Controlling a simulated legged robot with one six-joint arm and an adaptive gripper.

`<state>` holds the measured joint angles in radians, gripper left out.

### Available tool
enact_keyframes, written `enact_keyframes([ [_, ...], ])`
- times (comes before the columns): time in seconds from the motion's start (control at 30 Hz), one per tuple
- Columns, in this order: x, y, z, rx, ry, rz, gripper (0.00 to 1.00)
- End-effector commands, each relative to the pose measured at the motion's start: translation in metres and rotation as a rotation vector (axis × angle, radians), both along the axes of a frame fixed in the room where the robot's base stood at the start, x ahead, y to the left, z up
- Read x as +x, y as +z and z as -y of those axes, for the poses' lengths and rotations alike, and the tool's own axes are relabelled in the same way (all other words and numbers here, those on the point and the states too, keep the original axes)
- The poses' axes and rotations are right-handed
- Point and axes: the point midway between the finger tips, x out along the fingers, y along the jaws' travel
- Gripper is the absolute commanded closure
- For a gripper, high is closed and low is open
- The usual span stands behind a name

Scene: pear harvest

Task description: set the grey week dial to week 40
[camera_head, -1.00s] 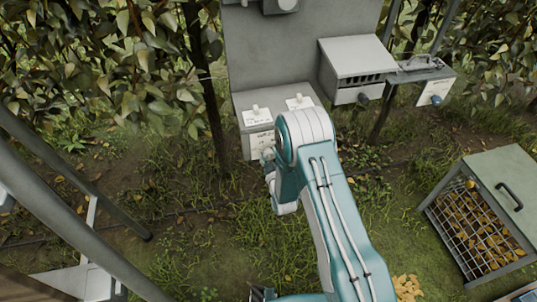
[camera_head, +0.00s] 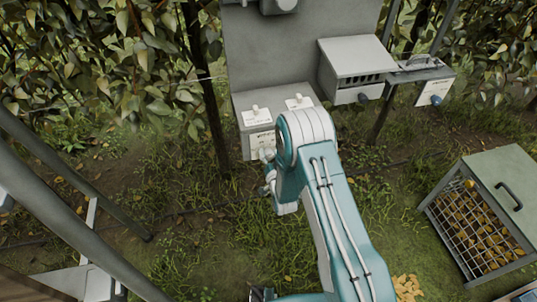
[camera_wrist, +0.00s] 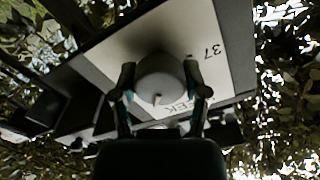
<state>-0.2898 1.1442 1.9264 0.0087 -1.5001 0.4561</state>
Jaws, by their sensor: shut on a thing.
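In the wrist view, the grey week dial (camera_wrist: 160,78) is a round knob on a white label plate (camera_wrist: 120,50). A short light mark shows at the lower edge of its face. The number 37 is printed upside down at the upper right of the dial, and part of the word WEEK shows below it. My gripper (camera_wrist: 160,92) is closed on the dial, with one finger on each side. In the head view, my arm hides much of the gripper, which is at the front of the grey control box (camera_head: 240,104).
Two small white knobs on labels (camera_head: 256,117) and (camera_head: 299,103) sit on top of the box. A grey panel (camera_head: 270,55) stands behind it. A white slotted unit (camera_head: 355,55) is to the right.

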Motion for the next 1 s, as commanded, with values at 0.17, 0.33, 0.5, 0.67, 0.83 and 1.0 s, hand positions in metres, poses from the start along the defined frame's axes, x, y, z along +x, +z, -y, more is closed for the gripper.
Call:
enact_keyframes([
  [0.17, 0.0002, -0.0016, 0.0003, 0.158, 0.000, -0.049, 0.89],
  [0.33, 0.0003, -0.0020, 0.0008, 0.300, -0.001, -0.090, 0.89],
  [0.5, 0.0005, -0.0024, 0.0014, 0.418, -0.001, -0.125, 0.89],
  [0.67, 0.0005, -0.0028, 0.0018, 0.498, -0.002, -0.149, 0.89],
  [0.83, 0.0005, -0.0031, 0.0021, 0.552, -0.004, -0.164, 0.89],
  [1.0, 0.0005, -0.0034, 0.0023, 0.576, -0.005, -0.171, 0.89],
])
